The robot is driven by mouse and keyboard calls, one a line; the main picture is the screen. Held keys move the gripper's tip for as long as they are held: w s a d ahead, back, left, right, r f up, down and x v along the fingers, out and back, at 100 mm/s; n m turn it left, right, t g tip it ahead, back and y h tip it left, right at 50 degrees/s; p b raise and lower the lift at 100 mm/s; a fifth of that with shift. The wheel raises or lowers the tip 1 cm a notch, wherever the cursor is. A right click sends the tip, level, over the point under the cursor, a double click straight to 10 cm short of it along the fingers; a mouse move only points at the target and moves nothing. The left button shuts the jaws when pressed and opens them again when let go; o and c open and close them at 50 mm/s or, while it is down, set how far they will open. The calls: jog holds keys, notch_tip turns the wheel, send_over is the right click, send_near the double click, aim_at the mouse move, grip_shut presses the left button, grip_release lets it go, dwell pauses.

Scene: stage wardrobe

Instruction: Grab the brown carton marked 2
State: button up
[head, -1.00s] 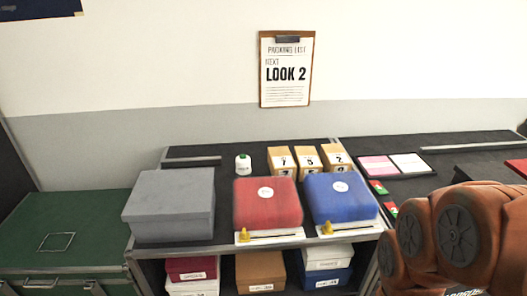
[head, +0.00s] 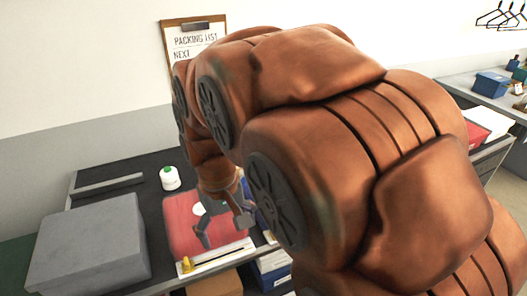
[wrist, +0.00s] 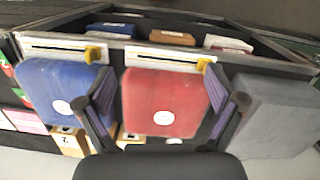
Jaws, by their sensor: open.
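The brown carton marked 2 (wrist: 68,142) shows at the lower left of the wrist view, beside the blue box and left of my gripper's fingers. Other brown cartons (wrist: 131,139) are partly visible beside it, cut off by my gripper. In the head view my own arm hides the cartons. My gripper (head: 222,228) is open and empty above the red box (head: 180,222). In the wrist view its two fingers (wrist: 159,70) stand either side of the red box, apart from the carton marked 2.
A blue box (wrist: 60,92) and a grey box (head: 88,240) flank the red box along the dark counter. A white bottle with a green cap (head: 169,178) stands behind. Yellow pieces (head: 187,265) sit on white strips at the front edge. A clipboard (head: 196,45) hangs above.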

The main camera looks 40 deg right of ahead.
jog(key=w+d+r+m, duration=0.1)
jog(key=w+d+r, duration=0.1)
jog(key=w+d, duration=0.8)
jog(key=w+d+f, duration=0.2)
jog(key=w+d, duration=0.3)
jog(key=d, duration=0.4)
jog(key=w+d+f+t+p, duration=0.1)
jog(key=w+d+f, duration=0.1)
jog(key=w+d, duration=0.4)
jog(key=w+d+f+m+t, duration=0.1)
jog(key=w+d+f, duration=0.2)
jog(key=d, duration=0.9)
jog(key=shift+w+d+h+p, duration=0.15)
jog(key=shift+w+h+p, duration=0.2)
jog(key=shift+w, duration=0.9)
jog(key=shift+w+d+f+t, duration=0.15)
jog(key=shift+d+f+t, duration=0.15)
jog(key=shift+d+f, duration=0.05)
jog(key=shift+w+d+f+p, duration=0.15)
jog(key=shift+f+p, duration=0.4)
jog(key=shift+f, duration=0.7)
jog(key=shift+w+d+f+p, duration=0.15)
jog(key=shift+f+p, duration=0.4)
jog(key=shift+f, duration=0.65)
jog(key=shift+w+d+f+p, duration=0.1)
jog(key=shift+w+f+p, duration=0.3)
jog(key=shift+f, duration=0.85)
jog(key=shift+s, duration=0.2)
jog(key=c, duration=1.1)
jog(key=shift+c, duration=0.2)
